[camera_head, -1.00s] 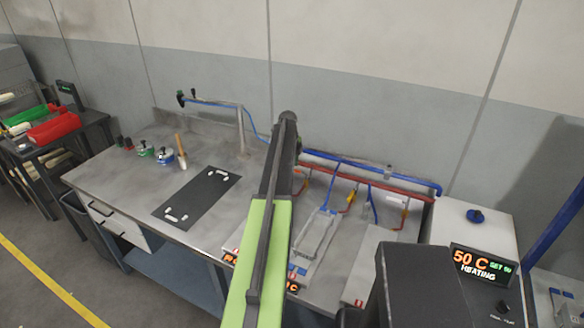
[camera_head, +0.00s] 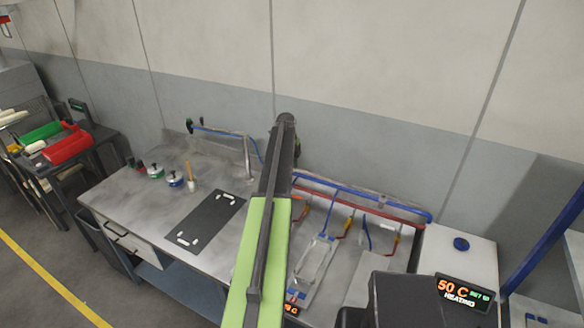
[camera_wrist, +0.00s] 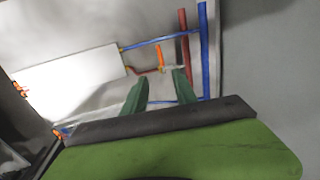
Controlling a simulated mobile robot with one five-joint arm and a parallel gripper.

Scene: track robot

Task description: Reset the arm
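My arm (camera_head: 262,250), with a green upper link and a dark end section, stretches forward over the workbench (camera_head: 150,225) in the head view. Its far end (camera_head: 286,122) overlaps the grey wall, and the gripper's fingers are hidden there. In the wrist view my gripper (camera_wrist: 159,88) shows two green fingers standing apart with nothing between them. Behind the fingers are blue and red pipes (camera_wrist: 204,45) and a white panel (camera_wrist: 70,78). I cannot tell how far the fingers are from the pipes.
A black mat (camera_head: 205,222) with white corner marks lies on the bench. Several small valve-like items (camera_head: 155,171) and a wooden-handled tool (camera_head: 190,178) stand behind it. A heater display (camera_head: 463,291) reads 50 C at the right. Red and green bins (camera_head: 68,148) sit at the far left.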

